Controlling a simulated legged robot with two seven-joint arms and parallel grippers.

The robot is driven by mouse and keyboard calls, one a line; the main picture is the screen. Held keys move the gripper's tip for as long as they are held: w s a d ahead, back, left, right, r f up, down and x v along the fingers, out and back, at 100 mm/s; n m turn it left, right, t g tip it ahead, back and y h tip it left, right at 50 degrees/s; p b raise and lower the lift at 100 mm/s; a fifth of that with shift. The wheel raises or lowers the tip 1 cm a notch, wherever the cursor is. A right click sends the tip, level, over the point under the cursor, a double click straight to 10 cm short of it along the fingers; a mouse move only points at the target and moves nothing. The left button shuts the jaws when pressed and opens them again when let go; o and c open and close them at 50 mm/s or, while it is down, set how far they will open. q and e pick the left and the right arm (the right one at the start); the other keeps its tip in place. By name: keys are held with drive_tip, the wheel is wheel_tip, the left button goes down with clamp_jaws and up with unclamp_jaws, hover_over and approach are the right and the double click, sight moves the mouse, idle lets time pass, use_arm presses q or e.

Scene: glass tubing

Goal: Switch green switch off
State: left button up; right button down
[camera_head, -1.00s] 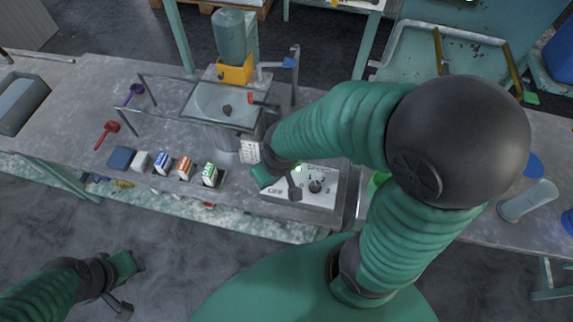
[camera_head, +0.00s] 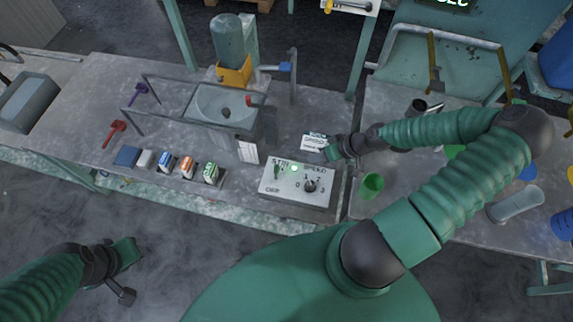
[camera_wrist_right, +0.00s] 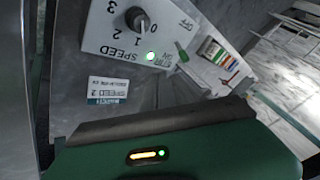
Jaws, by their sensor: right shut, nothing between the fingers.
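The green switch (camera_head: 277,171) is a small lever on the upper left of a white control box (camera_head: 270,190); it also shows in the right wrist view (camera_wrist_right: 183,50). It sits between the STIR ON and OFF marks; I cannot tell its exact setting. A green light (camera_head: 294,168) beside it is lit. My right gripper (camera_head: 336,150) is shut and empty, behind and right of the box, apart from the switch. It fills the bottom of the wrist view. My left gripper (camera_head: 126,268) hangs over the floor at the lower left, far from the box; its jaws are unclear.
A dark speed knob (camera_head: 310,186) sits right of the switch. A label card (camera_head: 315,142) lies behind the box. A basin (camera_head: 224,104) and small cartons (camera_head: 187,168) are to the left. The table's front edge is near the box.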

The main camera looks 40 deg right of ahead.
sight(287, 174)
drive_tip(key=x, duration=0.5)
drive_tip(key=shift+a+f+b, duration=0.1)
drive_tip(key=shift+a+b, duration=0.05)
drive_tip(key=shift+b, duration=0.15)
drive_tip(key=x, duration=0.5)
drive_tip(key=shift+w+a+f, duration=0.1)
drive_tip(key=shift+w+f, duration=0.05)
drive_tip(key=shift+f, duration=0.05)
drive_tip(key=shift+w+a+r+p, duration=0.15)
drive_tip(key=shift+a+r+p, duration=0.25)
drive_tip(key=shift+a, duration=0.15)
drive_tip(key=shift+w+a, duration=0.2)
drive_tip(key=shift+a, duration=0.6)
drive_tip(key=shift+w+a+r, duration=0.1)
drive_tip(key=shift+a, duration=0.25)
use_arm(q)
drive_tip(key=shift+w+d+r, duration=0.15)
drive_tip(key=shift+r, duration=0.05)
